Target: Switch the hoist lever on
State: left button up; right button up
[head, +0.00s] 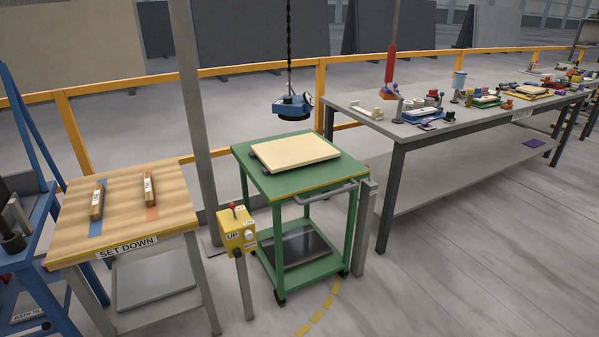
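A yellow control box (237,235) stands on a grey post in the middle foreground, left of the green cart. It has an "UP" label, a pale round knob or button on its side and a small lever with a red tip (233,207) on top. The lever looks about upright; its exact setting is too small to tell. A blue hoist head (293,106) with a dark round underside hangs from a dark chain above the cart. A beige stone slab (295,151) lies on the cart, apart from the hoist head. Neither gripper shows in the head view.
The green cart (256,177) stands beside the box. A wooden "SET DOWN" table (122,212) with two wooden bars is at left, near a blue frame (30,285). A grey workbench (352,113) holds many small items at right. Floor at front right is clear.

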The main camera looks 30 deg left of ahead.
aim_at(231, 205)
jog(key=j+u, duration=0.1)
jog(key=u, duration=0.35)
jog(key=i+u, duration=0.15)
jog(key=u, duration=0.75)
jog(key=i+j, duration=0.05)
